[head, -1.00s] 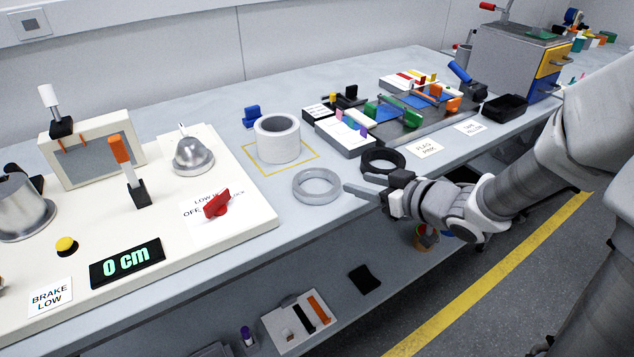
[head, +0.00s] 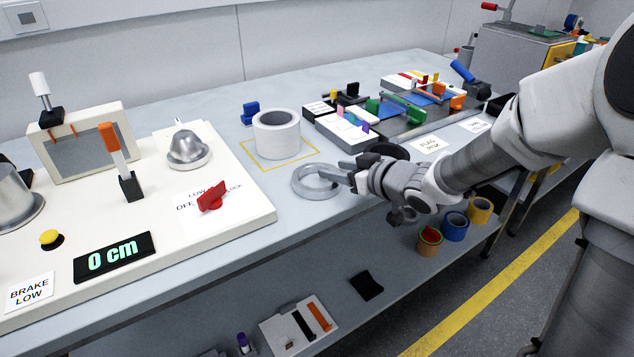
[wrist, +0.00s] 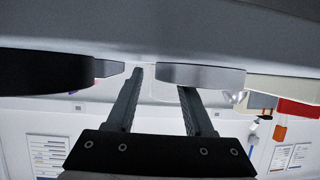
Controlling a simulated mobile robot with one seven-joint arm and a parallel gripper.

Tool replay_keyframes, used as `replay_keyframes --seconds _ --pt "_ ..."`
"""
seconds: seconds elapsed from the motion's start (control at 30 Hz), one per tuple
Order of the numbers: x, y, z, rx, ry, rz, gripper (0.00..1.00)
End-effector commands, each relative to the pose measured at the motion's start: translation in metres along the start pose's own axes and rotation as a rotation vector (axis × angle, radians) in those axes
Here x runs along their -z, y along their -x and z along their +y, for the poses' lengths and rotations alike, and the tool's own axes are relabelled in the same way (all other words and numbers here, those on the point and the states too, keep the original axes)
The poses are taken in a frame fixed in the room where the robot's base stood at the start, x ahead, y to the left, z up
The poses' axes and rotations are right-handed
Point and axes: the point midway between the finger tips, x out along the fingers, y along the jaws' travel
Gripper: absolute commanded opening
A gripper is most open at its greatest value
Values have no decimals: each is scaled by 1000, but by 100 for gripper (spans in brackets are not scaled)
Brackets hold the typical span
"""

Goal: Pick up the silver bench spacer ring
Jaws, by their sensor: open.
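The silver spacer ring (head: 312,194) lies flat on the grey bench, in front of a thick pale cylinder. My gripper (head: 335,172) is open and empty at the ring's right side, with its fingers reaching over or beside the right wall and partly hiding it. In the wrist view, which is upside down, the ring (wrist: 215,77) shows beyond the right finger, its left edge falling between the two fingertips (wrist: 163,82). I cannot tell whether the fingers straddle the wall or touch it.
The pale cylinder (head: 277,138) stands in a yellow outline behind the ring. A black ring (head: 391,150) lies to the right, partly behind my gripper. A cream panel (head: 235,228) with a red knob (head: 211,197) is at the left. The bench's front edge is close.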

Motion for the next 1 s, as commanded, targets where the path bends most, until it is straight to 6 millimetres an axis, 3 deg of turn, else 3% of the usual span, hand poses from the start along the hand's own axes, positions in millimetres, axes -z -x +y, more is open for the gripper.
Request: replay_keyframes --seconds 0.07,0.33,1.0 --pt "0 0 0 0 0 0 49" --pt "0 0 0 0 0 -1 0" --pt "-2 0 -1 1 -1 -4 0"
